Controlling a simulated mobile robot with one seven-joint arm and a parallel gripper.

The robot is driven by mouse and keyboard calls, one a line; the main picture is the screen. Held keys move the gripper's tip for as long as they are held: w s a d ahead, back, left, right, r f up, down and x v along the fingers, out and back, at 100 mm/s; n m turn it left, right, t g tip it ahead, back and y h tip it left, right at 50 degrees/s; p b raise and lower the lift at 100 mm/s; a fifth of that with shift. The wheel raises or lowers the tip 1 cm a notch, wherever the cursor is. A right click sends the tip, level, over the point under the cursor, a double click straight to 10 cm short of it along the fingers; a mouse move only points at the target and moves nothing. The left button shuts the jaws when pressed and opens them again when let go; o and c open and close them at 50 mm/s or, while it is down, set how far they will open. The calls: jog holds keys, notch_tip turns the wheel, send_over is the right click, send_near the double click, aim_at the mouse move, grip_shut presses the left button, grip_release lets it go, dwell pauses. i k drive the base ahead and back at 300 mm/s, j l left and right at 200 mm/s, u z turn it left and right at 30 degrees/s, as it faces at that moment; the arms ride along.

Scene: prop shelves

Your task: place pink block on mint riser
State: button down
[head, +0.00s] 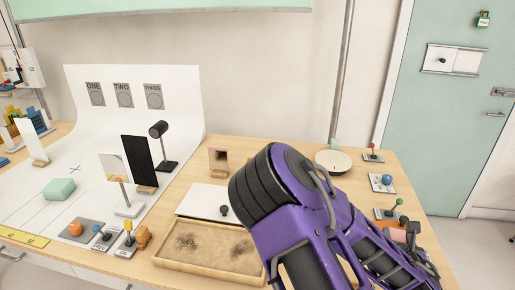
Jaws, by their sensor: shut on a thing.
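A mint block (60,190), which looks like the mint riser, lies on the white paper sweep at the left. Its visible top is bare. I cannot make out the pink block; it may be hidden behind my purple and black arm, which fills the lower right middle. My gripper's fingertips do not show, so I cannot see what is between them. A small orange-pink thing (396,233) shows just behind my arm at the right; I cannot tell what it is.
A black panel (137,161), a small mirror-like stand (116,170) and a dark lamp (158,130) stand right of the mint block. A sand tray (170,274), a white board (195,205), a round dish (333,161) and knobbed controls (382,182) crowd the wooden table.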

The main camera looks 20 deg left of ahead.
aim_at(57, 183)
jog(key=k+j+u, duration=0.1)
jog(key=k+u, duration=0.2)
jog(key=k, duration=0.2)
jog(key=u, duration=2.3)
jog(key=i+u, duration=0.15)
jog(key=u, duration=0.85)
jog(key=i+l, duration=0.5)
jog(key=i, duration=0.15)
jog(key=i+l, duration=0.15)
jog(key=i, duration=0.3)
jog(key=i+l, duration=0.15)
jog(key=i, duration=1.25)
jog(key=z, duration=0.35)
jog(key=i+z, duration=0.15)
jog(key=z, duration=0.15)
jog(key=j+z, duration=0.1)
jog(key=z, duration=0.25)
